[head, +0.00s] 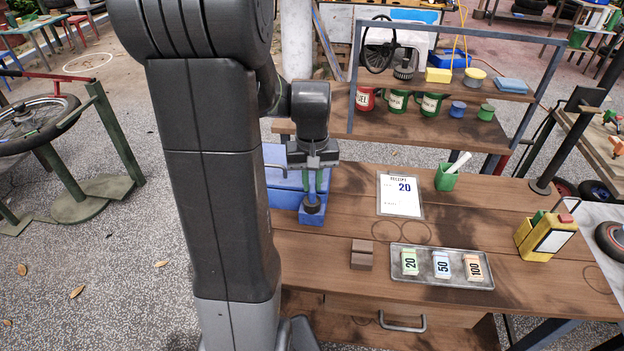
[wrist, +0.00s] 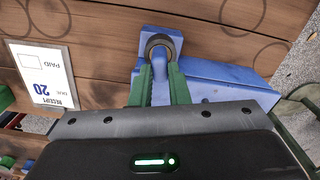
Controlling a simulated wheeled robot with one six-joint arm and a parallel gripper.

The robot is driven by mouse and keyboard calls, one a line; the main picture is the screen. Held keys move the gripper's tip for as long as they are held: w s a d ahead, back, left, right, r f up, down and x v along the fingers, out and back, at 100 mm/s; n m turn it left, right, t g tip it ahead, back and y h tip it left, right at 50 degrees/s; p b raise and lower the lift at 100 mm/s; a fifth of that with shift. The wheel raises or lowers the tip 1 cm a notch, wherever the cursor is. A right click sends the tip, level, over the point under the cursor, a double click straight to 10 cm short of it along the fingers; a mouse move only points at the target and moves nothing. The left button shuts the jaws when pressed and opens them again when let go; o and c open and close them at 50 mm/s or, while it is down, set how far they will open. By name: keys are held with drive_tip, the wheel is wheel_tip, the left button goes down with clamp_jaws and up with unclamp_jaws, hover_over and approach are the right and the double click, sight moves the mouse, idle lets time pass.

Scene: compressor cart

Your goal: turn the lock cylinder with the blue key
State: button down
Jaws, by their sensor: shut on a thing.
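My gripper (head: 314,188) points down at the left edge of the wooden bench, over a small blue block joined to a blue box (head: 282,178). In the wrist view, its green fingers (wrist: 162,84) are shut on the blue key (wrist: 159,62). The key reaches the dark round lock cylinder (wrist: 160,42), which also shows just below the fingers in the head view (head: 312,208). The key looks to be at the cylinder's face; how deep it sits is hidden. The fingers cover most of the key in the head view.
A receipt board (head: 400,195) marked 20 lies to the right. A brown block (head: 362,254) and a metal tray (head: 440,281) with tags 20, 50 and 100 sit nearer the front. A shelf (head: 440,88) with mugs stands behind. The bench between is mostly clear.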

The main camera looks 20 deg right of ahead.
idle(0.4)
drive_tip(key=m, duration=0.4)
idle(0.4)
drive_tip(key=shift+m, duration=1.1)
drive_tip(key=c, duration=1.3)
unclamp_jaws()
drive_tip(key=shift+r+p, duration=0.1)
drive_tip(key=shift+p, duration=0.25)
